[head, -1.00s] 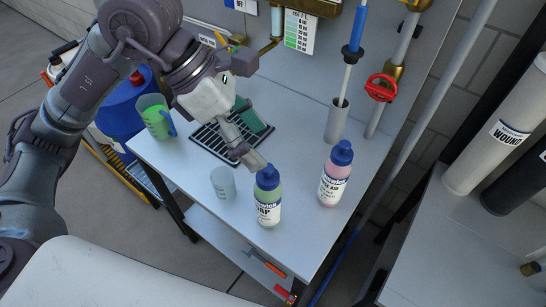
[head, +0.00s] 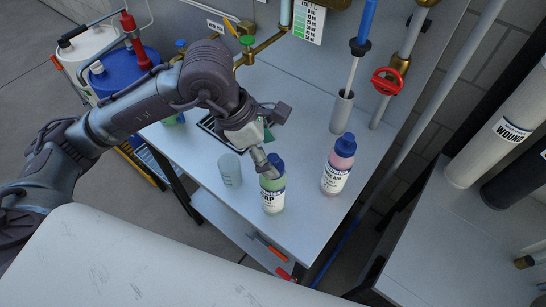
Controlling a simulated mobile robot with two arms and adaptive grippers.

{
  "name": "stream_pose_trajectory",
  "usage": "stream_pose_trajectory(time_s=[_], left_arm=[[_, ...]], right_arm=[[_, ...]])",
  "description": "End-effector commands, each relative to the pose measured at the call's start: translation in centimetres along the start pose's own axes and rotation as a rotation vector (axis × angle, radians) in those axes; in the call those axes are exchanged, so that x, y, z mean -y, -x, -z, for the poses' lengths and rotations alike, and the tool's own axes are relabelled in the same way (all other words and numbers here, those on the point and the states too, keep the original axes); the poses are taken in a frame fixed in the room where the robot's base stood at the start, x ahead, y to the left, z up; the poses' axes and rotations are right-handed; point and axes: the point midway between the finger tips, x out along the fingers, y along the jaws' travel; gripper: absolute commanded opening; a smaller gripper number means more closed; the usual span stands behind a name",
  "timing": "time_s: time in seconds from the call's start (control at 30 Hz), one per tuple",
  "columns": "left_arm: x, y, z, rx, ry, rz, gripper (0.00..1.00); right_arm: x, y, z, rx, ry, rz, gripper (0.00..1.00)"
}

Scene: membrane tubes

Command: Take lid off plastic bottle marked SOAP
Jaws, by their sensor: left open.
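The green bottle with a blue lid (head: 276,161) stands upright near the front of the table; its label is partly readable, ending in "AP". My left gripper (head: 267,168) is open at the upper left side of this bottle, its fingers by the lid and neck, covering part of them. I cannot tell whether the fingers touch the lid. The green bottle (head: 272,200) has its lid on. A pink bottle with a blue lid (head: 337,168) stands upright to the right. My right gripper is not in view.
A translucent beaker (head: 230,169) stands just left of the green bottle. A grey cylinder holding a brush (head: 341,112) is behind. A dark drain grate lies under my arm. The table (head: 310,225) is bare at front right.

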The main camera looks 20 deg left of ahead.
Motion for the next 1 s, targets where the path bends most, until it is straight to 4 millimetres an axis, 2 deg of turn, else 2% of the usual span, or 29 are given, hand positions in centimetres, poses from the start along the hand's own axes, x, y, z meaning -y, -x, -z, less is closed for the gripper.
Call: stream_pose_trajectory(time_s=[0.03,0.2,0.43,0.6,0.7,1.0], left_arm=[[0.1,-0.5,-0.1,-0.002,0.002,0.006,0.78],[0.0,-2.2,-0.1,0.000,0.000,0.001,0.78],[0.0,-2.4,0.0,0.001,0.000,-0.001,0.78],[0.0,-2.4,0.0,0.001,0.000,-0.001,0.49],[0.0,-2.4,0.0,0.000,0.000,-0.001,0.36],[0.0,-2.4,0.0,0.001,0.000,-0.001,0.35]], right_arm=[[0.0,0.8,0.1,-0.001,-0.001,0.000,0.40],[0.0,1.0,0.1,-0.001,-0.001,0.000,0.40],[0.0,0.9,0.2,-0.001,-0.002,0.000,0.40],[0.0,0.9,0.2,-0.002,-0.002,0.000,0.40],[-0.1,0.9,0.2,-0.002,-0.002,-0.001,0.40],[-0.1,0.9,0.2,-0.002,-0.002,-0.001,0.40]])
